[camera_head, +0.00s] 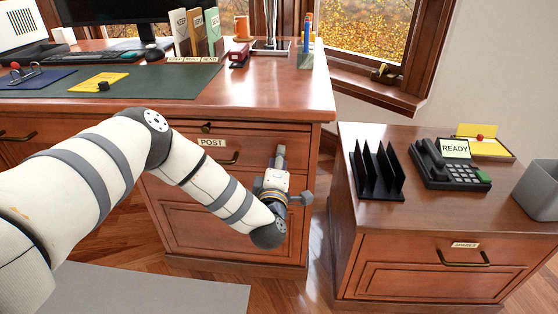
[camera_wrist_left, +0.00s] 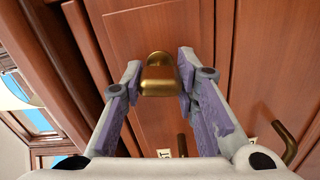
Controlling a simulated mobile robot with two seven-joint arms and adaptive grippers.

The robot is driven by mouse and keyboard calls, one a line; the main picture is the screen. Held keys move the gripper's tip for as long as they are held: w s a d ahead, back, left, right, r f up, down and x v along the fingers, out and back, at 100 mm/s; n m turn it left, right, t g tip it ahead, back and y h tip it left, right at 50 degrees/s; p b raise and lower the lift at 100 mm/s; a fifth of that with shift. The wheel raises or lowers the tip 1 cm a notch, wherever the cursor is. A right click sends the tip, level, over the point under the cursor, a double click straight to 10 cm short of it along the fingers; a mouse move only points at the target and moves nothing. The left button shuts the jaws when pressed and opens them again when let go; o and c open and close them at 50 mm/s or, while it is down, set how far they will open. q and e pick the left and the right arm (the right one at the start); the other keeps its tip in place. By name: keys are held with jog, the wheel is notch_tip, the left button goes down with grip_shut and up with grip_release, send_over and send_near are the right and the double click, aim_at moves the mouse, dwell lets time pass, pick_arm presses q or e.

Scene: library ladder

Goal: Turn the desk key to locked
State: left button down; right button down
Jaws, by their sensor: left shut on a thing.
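In the head view the gripper hides the key. My right gripper is not in view.
The POST label (camera_head: 212,142), a brass drawer handle (camera_head: 229,159) and a small brass fitting (camera_head: 207,127) are left of the gripper. The desk top (camera_head: 275,90) overhangs above. A cabinet (camera_head: 440,220) with a black rack (camera_head: 377,172) and telephone (camera_head: 452,168) stands right, across a gap.

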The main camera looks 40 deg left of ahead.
pick_arm(q)
jog(key=shift+d+n, duration=0.1)
jog(key=shift+n, duration=0.6)
jog(key=c, duration=1.2)
grip_release()
jog(key=shift+c, duration=0.2)
jog(key=v, duration=1.2)
jog(key=shift+s, duration=0.1)
